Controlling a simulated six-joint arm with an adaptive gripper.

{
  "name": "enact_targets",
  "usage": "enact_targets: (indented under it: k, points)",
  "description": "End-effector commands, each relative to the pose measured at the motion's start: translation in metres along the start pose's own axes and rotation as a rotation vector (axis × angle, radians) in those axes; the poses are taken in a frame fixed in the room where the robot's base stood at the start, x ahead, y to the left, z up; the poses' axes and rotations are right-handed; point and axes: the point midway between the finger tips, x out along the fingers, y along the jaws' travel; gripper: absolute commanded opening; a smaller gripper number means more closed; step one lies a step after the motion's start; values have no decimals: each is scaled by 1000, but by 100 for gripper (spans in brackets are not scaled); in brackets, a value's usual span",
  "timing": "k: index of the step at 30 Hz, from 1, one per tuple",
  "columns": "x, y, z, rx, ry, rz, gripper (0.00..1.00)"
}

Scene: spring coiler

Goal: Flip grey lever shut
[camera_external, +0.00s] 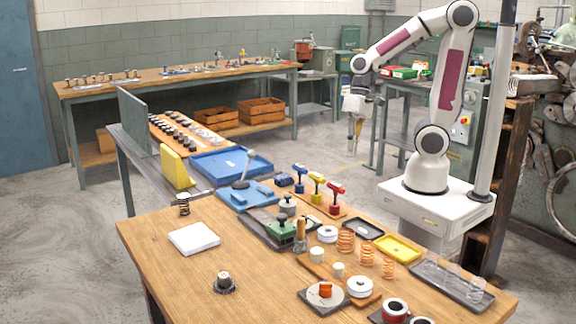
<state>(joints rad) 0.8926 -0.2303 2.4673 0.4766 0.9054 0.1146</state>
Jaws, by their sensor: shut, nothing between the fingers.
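A grey lever (246,165) with a light knob stands up at a tilt from a blue base (246,195) on the near wooden table. The top of the lever leans slightly to the right. My gripper (354,148) is shut and empty. It hangs pointing down in the air, to the right of the lever and well apart from it. Nothing hides the lever. Its exact joint with the base is too small to make out.
Blue, yellow and red clamps (317,187) stand right of the lever. Copper springs (367,253) and a yellow tray (397,248) fill the right side.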

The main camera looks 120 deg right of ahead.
Motion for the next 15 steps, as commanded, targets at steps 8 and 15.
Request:
enact_targets:
  k: [8,15]
  points:
    - [6,1,-27,315,-37,-104,0]
    - [9,1,-58,611,-67,-216,0]
